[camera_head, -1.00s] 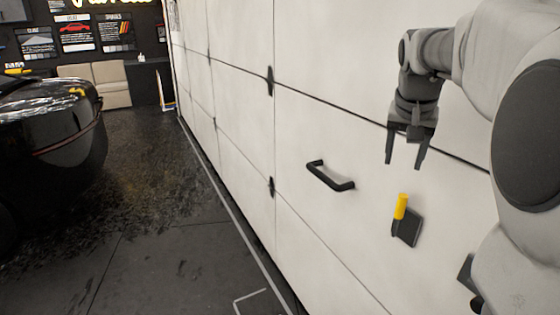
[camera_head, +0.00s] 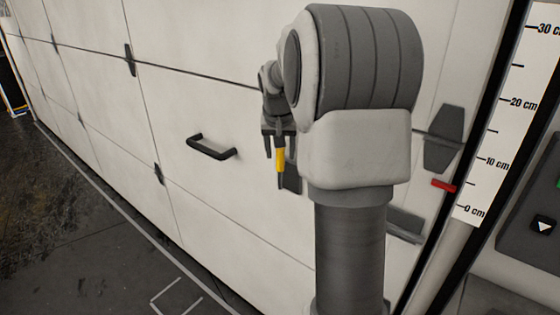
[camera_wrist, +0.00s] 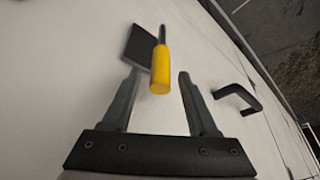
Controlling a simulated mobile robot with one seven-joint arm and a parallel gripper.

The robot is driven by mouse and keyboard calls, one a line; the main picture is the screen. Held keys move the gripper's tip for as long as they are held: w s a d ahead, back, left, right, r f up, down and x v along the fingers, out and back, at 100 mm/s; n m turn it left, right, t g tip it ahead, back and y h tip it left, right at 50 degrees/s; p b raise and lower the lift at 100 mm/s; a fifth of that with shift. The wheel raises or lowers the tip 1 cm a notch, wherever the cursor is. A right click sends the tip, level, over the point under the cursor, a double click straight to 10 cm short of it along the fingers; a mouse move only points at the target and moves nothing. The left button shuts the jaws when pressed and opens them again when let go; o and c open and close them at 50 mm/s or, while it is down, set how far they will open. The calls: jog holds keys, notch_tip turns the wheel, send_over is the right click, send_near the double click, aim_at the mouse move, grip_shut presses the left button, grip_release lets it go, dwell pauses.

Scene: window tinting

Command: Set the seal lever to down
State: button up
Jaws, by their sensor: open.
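The seal lever has a yellow grip (camera_head: 281,160) on a dark shaft beside a dark plate (camera_head: 293,178) on the white door panel. In the head view the grip is at the top of the shaft, so the lever points up. My gripper (camera_head: 274,150) is at the lever, partly hidden behind my own arm. In the wrist view my gripper (camera_wrist: 161,76) is open, with the yellow grip (camera_wrist: 160,70) between its two fingers. The grip is nearer the left finger; I cannot tell whether they touch. The plate (camera_wrist: 140,46) lies behind the left finger.
A black door handle (camera_head: 211,147) is left of the lever and also shows in the wrist view (camera_wrist: 238,98). A centimetre scale (camera_head: 490,120) with a red marker (camera_head: 443,186) stands at the right. Dark floor (camera_head: 80,235) lies at lower left.

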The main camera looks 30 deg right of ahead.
aim_at(281, 159)
jog(key=shift+x, duration=1.7)
grip_shut()
